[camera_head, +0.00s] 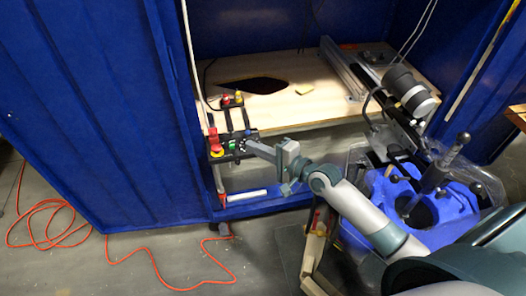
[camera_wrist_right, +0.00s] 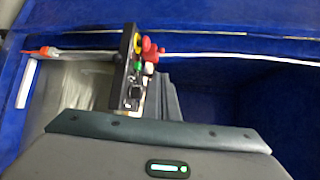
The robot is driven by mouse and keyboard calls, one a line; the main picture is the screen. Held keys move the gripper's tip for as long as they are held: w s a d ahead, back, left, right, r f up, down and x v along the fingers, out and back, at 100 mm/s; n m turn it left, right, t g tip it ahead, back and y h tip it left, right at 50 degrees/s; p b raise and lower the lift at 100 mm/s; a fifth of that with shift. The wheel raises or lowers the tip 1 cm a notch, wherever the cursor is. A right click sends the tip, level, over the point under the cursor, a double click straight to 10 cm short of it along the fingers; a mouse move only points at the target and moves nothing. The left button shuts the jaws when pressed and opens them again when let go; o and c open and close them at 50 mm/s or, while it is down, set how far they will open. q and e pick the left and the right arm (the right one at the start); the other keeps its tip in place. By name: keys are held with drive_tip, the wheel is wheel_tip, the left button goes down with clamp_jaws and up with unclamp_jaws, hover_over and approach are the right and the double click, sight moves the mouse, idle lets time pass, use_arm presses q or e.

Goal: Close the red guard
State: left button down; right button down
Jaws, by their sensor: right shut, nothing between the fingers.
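The red guard (camera_head: 212,136) stands upright at the left end of a small black control panel (camera_head: 232,150) on the front edge of the workbench. A red button with a yellow base (camera_head: 217,153) sits just below it. In the right wrist view the red guard (camera_wrist_right: 149,45) shows at the far end of the panel, next to the yellow part. My right gripper (camera_head: 246,146) is shut and empty at the right end of the panel, apart from the guard. Its grey fingers also show in the right wrist view (camera_wrist_right: 163,80); whether they touch the panel is unclear. My left gripper is not in view.
Blue walls (camera_head: 110,110) enclose the bench. An orange cable (camera_head: 150,262) lies on the floor. A white tube (camera_head: 247,196) is below the panel.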

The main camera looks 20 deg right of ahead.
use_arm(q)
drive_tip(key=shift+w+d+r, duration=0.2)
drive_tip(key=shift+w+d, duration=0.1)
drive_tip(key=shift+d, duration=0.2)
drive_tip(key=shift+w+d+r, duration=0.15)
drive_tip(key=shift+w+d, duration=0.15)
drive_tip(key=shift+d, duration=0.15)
use_arm(e)
drive_tip(key=v, duration=0.3)
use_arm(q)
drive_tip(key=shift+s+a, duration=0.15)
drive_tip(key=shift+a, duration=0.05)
